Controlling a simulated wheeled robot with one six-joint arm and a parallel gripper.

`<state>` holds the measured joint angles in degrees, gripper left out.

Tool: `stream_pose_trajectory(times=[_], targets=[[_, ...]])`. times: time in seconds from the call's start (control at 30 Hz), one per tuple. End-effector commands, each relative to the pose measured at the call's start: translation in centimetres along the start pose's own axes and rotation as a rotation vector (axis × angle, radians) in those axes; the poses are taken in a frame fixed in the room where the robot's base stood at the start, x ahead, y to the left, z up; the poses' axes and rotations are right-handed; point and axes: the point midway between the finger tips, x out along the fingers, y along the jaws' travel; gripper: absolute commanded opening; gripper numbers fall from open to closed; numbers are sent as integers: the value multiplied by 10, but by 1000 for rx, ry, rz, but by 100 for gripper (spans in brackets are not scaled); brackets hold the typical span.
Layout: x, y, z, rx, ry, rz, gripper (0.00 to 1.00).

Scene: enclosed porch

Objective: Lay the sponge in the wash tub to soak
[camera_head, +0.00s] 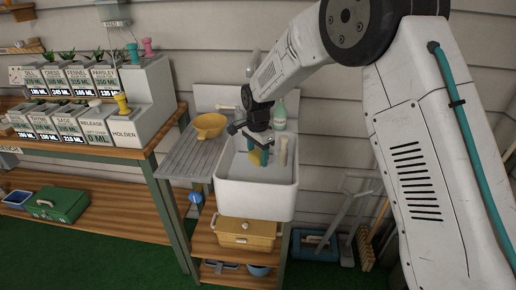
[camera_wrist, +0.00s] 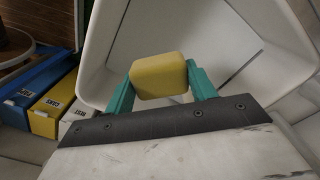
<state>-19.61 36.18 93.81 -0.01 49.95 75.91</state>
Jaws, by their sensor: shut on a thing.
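The sponge is a yellow block with rounded edges, held between the two teal fingers of my gripper (camera_head: 257,148). In the wrist view the sponge (camera_wrist: 158,76) sits between the fingertips (camera_wrist: 160,82), with the tub behind it. In the head view the sponge (camera_head: 256,157) shows small at the fingers. The wash tub (camera_head: 256,199) is a white basin with high walls, and it also shows in the wrist view (camera_wrist: 121,40). My gripper and the sponge are over the tub's opening. I cannot tell how far the sponge is above the tub floor.
A ribbed grey drainboard (camera_head: 190,160) with a yellow bowl (camera_head: 209,126) adjoins the tub's left. A green bottle (camera_head: 279,115) stands behind the tub. A wooden bench (camera_head: 155,158) with labelled planters is at left.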

Motion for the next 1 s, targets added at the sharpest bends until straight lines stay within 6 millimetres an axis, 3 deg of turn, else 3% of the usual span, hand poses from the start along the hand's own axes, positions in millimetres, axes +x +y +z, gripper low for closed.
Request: stream_pose_trajectory(times=[1.0], targets=[[103,1,0,-1,-1,2,34]])
